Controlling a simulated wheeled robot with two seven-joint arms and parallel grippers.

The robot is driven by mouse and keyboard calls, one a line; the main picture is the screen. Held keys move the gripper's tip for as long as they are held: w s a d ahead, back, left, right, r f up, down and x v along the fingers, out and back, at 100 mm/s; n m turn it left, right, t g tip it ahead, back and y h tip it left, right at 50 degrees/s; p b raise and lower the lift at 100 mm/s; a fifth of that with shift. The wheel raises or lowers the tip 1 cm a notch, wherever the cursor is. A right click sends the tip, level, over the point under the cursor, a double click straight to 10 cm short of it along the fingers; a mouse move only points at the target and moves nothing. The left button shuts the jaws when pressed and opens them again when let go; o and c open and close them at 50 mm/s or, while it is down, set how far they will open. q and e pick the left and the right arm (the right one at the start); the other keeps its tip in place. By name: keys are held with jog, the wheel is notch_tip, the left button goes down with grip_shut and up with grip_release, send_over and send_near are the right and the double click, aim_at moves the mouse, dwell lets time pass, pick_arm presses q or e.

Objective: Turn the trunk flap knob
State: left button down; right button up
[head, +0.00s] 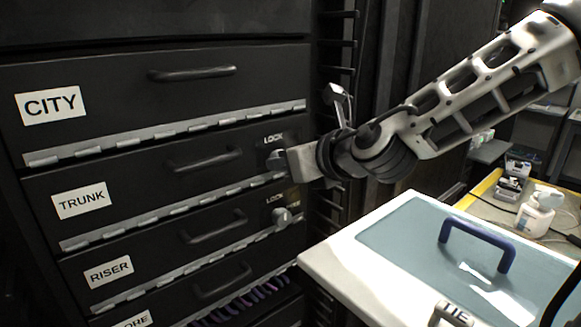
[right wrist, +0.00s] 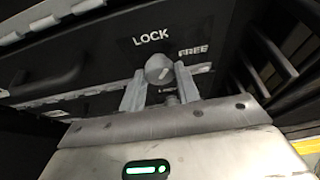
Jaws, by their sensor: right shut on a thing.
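The trunk flap (head: 130,190) is a black panel with a white TRUNK label (head: 82,200) and a dark bar handle (head: 205,159). Its grey round knob (head: 275,158) is at the flap's right end, below the word LOCK. The right wrist view shows the knob (right wrist: 158,68) close up, with a pale slanted mark on its face and LOCK and FREE printed above it. My right gripper (head: 287,160) reaches it from the right. Its two fingers (right wrist: 160,84) stand on either side of the knob, shut on it. My left gripper is not in view.
The CITY flap (head: 120,120) is above and the RISER flap (head: 165,255) below, with its own knob (head: 282,216). A white worktop with a blue-grey panel and blue handle (head: 478,235) stands at lower right. A white bottle (head: 536,212) is beyond it.

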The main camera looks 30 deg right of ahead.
jog(key=n+h, duration=0.2)
jog(key=n, duration=0.1)
jog(key=n+h, duration=0.1)
jog(key=shift+a+n+b, duration=0.25)
jog(key=shift+n+b, duration=0.05)
jog(key=shift+b, duration=0.1)
jog(key=shift+t, duration=0.3)
dwell(0.3)
jog(key=o, duration=1)
